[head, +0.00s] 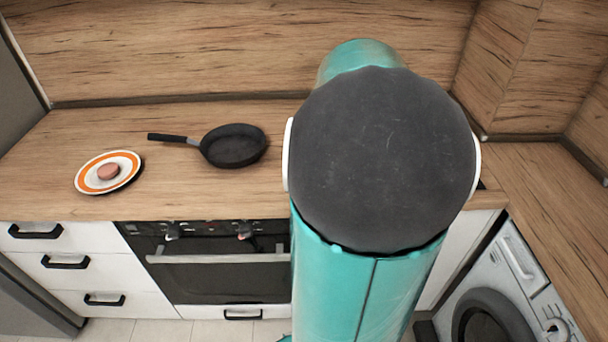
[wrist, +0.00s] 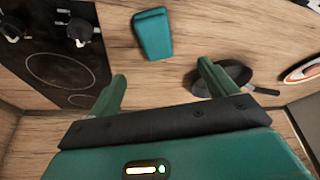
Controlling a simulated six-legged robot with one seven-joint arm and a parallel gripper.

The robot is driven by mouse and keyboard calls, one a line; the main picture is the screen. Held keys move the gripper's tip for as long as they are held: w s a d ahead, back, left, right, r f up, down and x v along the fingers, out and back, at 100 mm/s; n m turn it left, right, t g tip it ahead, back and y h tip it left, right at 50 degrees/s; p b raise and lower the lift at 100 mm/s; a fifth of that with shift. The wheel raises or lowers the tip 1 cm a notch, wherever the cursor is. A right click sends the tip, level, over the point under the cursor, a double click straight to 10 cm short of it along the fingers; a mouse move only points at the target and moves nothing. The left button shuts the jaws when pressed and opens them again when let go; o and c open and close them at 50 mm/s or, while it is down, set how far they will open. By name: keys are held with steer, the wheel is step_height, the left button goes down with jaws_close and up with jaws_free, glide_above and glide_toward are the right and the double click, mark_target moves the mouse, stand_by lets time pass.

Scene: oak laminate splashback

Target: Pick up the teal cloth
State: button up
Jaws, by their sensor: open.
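The teal cloth (wrist: 153,34) shows in the wrist view as a small, folded-looking teal piece lying on the wood countertop. My gripper (wrist: 161,71) is open, with its two green fingers spread apart and nothing between them. In the wrist picture the cloth lies just beyond the fingertips, roughly centred between them. I cannot tell how high the fingers are above the counter. In the head view my teal arm fills the middle and hides the cloth and the gripper.
A black frying pan (head: 235,146) lies on the countertop (head: 60,140), its handle pointing left. Left of it is an orange-rimmed plate (head: 125,180) with a small pinkish-brown item (head: 108,172). In the wrist view, a black cooktop (wrist: 60,62) with knobs lies left of the cloth.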

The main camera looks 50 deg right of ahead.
steer(key=x, duration=1.3)
steer(key=shift+s+d+f, duration=0.15)
steer(key=shift+d+f, duration=0.2)
steer(key=shift+f, duration=0.25)
steer(key=shift+c, duration=0.3)
steer(key=c, duration=1.1)
steer(key=shift+r, duration=0.15)
